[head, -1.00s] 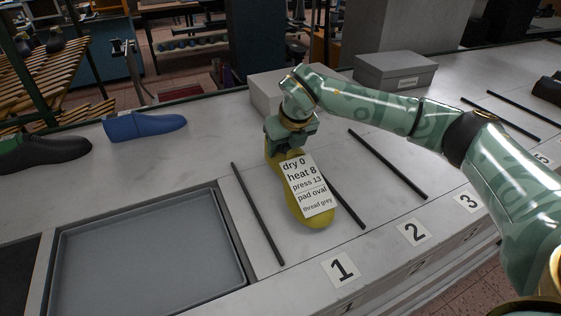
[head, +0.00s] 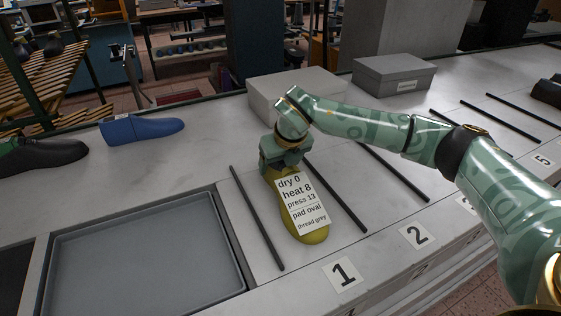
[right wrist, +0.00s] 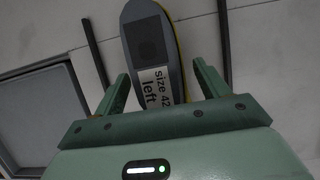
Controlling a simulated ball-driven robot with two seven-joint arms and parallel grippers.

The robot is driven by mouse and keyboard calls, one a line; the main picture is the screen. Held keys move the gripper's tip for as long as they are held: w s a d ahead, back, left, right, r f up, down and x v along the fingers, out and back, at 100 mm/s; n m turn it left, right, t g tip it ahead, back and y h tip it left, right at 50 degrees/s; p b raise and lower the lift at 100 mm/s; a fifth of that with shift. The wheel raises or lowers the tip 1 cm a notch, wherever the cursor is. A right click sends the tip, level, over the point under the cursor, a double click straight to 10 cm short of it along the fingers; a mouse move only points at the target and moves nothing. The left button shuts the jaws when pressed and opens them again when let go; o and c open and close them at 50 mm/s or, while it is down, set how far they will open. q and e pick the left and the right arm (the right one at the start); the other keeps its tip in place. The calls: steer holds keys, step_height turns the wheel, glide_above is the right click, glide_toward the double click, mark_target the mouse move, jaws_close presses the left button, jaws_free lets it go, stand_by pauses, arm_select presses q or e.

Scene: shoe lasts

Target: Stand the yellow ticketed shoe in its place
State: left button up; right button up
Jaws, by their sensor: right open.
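The yellow shoe (head: 318,235) is in lane 1 between two black rods, toe end toward the number 1 card (head: 343,273). Its white ticket (head: 300,201) reads dry 0, heat 8, press 13, pad oval, thread grey. My right gripper (head: 283,160) is at the shoe's far end. In the right wrist view the gripper (right wrist: 160,80) is open, one finger each side of the shoe. That view shows a grey face of the shoe (right wrist: 148,30) with a dark square and a label reading size 42 left. My left gripper is not in view.
Black rods (head: 257,217) and (head: 335,198) flank the shoe. An empty grey tray (head: 243,270) is sunk at the left. A blue shoe (head: 142,130), a black shoe (head: 50,155) and grey boxes (head: 393,75) stand farther back. Lane 2, by its card (head: 416,235), is clear.

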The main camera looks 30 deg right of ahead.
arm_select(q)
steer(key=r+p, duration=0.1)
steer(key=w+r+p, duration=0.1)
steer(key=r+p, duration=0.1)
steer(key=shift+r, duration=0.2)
arm_select(e)
steer(key=v, duration=1.2)
step_height(320, 180, up, 5)
steer(key=p, duration=0.5)
glide_above(289, 170)
arm_select(q)
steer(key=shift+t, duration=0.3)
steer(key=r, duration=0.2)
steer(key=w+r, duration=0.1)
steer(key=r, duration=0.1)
steer(key=shift+b, duration=0.35)
arm_select(e)
steer(key=shift+f, duration=0.3)
arm_select(q)
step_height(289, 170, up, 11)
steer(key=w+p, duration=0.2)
steer(key=p, duration=0.9)
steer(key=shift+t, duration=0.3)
arm_select(e)
steer(key=s+a, duration=0.1)
steer(key=s, duration=2.1)
